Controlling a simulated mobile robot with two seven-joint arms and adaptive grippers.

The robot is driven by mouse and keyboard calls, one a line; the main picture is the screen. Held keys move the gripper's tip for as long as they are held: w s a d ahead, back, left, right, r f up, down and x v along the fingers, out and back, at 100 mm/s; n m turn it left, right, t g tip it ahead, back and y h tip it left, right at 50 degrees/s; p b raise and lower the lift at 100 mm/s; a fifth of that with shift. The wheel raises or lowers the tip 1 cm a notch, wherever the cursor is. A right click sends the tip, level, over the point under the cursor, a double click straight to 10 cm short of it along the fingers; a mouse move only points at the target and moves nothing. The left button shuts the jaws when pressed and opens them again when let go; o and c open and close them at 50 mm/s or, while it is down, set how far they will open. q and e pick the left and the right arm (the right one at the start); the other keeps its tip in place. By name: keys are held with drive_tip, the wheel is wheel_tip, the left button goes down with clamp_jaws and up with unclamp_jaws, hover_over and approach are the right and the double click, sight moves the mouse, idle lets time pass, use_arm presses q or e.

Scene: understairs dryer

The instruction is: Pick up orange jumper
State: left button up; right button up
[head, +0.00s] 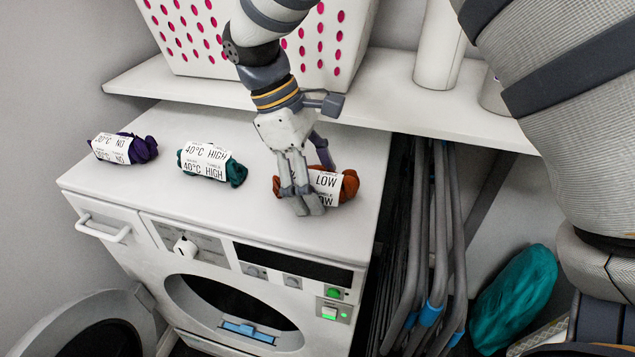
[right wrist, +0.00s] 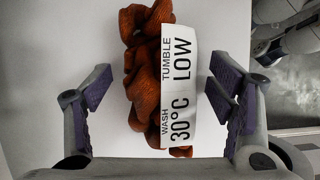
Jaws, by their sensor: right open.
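The orange jumper (head: 349,185) is a crumpled rust-orange bundle on the right end of the dryer top, with a white label reading 30°C and LOW. My right gripper (head: 312,190) is over it, pointing down, and partly hides it in the head view. In the right wrist view the jumper (right wrist: 145,85) lies between the two open fingers of my right gripper (right wrist: 158,92). Gaps show between each finger and the jumper in that view. The fingers' height above the dryer top is hard to tell. My left gripper is not seen.
A teal bundle (head: 232,170) and a purple bundle (head: 142,149), both labelled, lie left on the dryer top (head: 250,215). A shelf (head: 385,90) with a pink-dotted white basket (head: 335,40) stands behind. Folded grey frames (head: 440,230) stand right. The round door (head: 100,325) is open.

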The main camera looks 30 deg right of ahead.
sight(320, 173)
drive_tip(key=c, duration=1.3)
drive_tip(key=r, duration=0.4)
drive_tip(key=shift+a+r, duration=0.1)
drive_tip(key=shift+a, duration=0.15)
drive_tip(key=shift+c, duration=0.2)
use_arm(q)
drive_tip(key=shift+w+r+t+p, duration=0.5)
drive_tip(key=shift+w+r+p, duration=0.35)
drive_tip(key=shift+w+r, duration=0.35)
use_arm(e)
drive_tip(key=s+a+r, duration=0.7)
drive_tip(key=a+r, duration=0.2)
drive_tip(key=a, duration=0.2)
drive_tip(key=shift+s+a, duration=0.2)
drive_tip(key=shift+s, duration=0.1)
